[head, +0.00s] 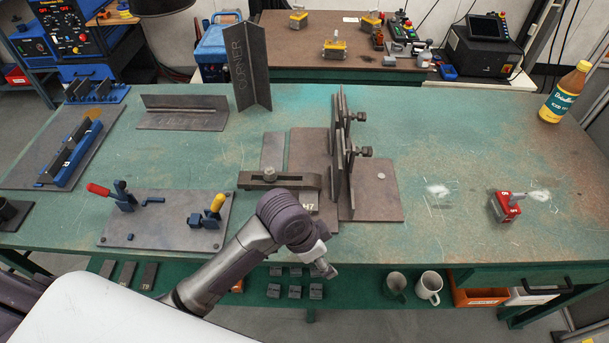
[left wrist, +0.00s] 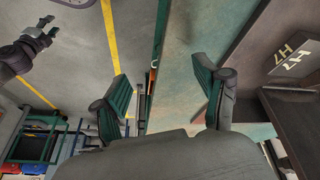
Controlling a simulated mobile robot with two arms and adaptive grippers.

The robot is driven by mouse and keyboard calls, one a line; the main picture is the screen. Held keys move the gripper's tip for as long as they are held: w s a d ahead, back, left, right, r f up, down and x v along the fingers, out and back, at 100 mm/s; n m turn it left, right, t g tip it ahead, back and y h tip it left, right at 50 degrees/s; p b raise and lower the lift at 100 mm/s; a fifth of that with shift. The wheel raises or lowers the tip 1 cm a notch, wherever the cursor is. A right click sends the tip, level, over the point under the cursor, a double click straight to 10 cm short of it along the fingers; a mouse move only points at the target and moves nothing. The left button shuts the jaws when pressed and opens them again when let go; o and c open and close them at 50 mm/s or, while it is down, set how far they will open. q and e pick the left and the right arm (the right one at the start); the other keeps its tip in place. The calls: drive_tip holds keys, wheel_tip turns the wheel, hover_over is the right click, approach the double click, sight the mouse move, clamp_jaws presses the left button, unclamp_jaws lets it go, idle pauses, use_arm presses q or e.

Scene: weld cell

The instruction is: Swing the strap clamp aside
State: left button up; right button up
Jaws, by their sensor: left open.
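The strap clamp (head: 264,181), a dark slotted bar with a round nut on it, lies across the left side of the fixture plate (head: 380,205). Its right end is close to upright plates (head: 340,150). A block marked H7 (head: 309,203) sits just under it; the H7 marking also shows in the left wrist view (left wrist: 288,60). My left gripper (head: 324,268) is in front of the clamp at the bench's front edge, apart from it. In the left wrist view its two green-padded fingers (left wrist: 162,95) are spread and empty. My right gripper (left wrist: 42,35) shows at upper left there, fingers apart and empty.
A base plate with red- and yellow-handled toggle clamps (head: 165,220) lies left of my arm. An upright corner angle (head: 248,65) stands behind. A red box-shaped tool (head: 504,207) and a yellow bottle (head: 566,92) are on the right.

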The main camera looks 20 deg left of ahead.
use_arm(q)
drive_tip(key=w+m, duration=0.1)
drive_tip(key=w+r, duration=0.1)
drive_tip(key=w, duration=0.1)
drive_tip(key=w+m, duration=0.1)
drive_tip(key=w, duration=0.1)
drive_tip(key=shift+d+r+m+g, duration=0.3)
drive_tip(key=shift+r+g, duration=0.1)
drive_tip(key=shift+m+g+y, duration=0.4)
drive_tip(key=shift+m+y, duration=0.5)
drive_tip(key=w+r, duration=0.1)
drive_tip(key=w, duration=0.1)
drive_tip(key=w+a+r, duration=0.1)
drive_tip(key=w, duration=0.1)
drive_tip(key=w+a+r, duration=0.1)
drive_tip(key=shift+w+a, duration=0.15)
drive_tip(key=shift+w, duration=0.25)
drive_tip(key=y, duration=0.2)
approach(304, 179)
drive_tip(key=shift+m+g, duration=0.3)
drive_tip(key=f, duration=0.6)
drive_tip(key=f+p, duration=0.1)
drive_tip(key=f, duration=0.2)
drive_tip(key=shift+w+a, duration=0.1)
drive_tip(key=shift+w, duration=0.25)
clamp_jaws()
